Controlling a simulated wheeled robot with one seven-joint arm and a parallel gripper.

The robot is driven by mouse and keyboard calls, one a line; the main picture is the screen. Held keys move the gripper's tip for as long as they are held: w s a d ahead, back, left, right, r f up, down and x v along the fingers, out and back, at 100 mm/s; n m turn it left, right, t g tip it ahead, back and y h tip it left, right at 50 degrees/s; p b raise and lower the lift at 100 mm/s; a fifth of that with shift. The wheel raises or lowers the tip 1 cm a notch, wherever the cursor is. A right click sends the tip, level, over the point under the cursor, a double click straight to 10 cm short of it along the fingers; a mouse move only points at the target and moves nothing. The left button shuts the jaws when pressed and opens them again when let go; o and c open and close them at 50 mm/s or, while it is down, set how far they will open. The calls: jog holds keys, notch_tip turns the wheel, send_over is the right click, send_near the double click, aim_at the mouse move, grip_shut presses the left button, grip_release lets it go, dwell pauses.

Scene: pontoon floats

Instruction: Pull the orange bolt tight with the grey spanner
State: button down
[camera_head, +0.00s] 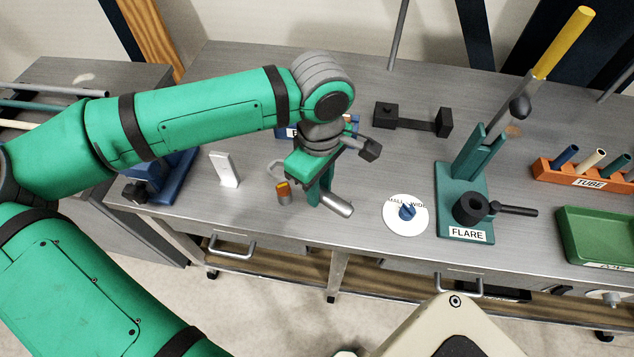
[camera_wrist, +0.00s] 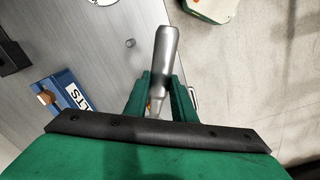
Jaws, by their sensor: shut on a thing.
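My gripper (camera_head: 319,193) is shut on the grey spanner (camera_head: 338,205), low over the bench. The spanner's thick grey handle end sticks out to the right of the fingers. In the wrist view the handle (camera_wrist: 164,58) rises between my green fingers (camera_wrist: 160,95). The orange bolt (camera_head: 284,187) stands upright on the bench just left of my gripper. A light grey curved piece shows beside the bolt's top; it may be the spanner's jaw. My fingers hide the spanner's middle, so I cannot tell whether its jaw is around the bolt.
A blue bolts box (camera_wrist: 62,93) lies behind my gripper. A white upright plate (camera_head: 224,169) stands to the left. A white dial (camera_head: 394,222) lies to the right, then the teal flare tool (camera_head: 450,195), an orange tube rack (camera_head: 560,173) and a green tray (camera_head: 598,232). A black fixture (camera_head: 415,120) stands behind.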

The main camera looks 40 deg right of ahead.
jog(key=shift+s+f, duration=0.15)
jog(key=shift+f, duration=2.2)
jog(key=shift+d+f, duration=0.1)
jog(key=shift+f, duration=0.25)
jog(key=shift+s, duration=0.1)
jog(key=shift+w, duration=0.2)
dwell(0.3)
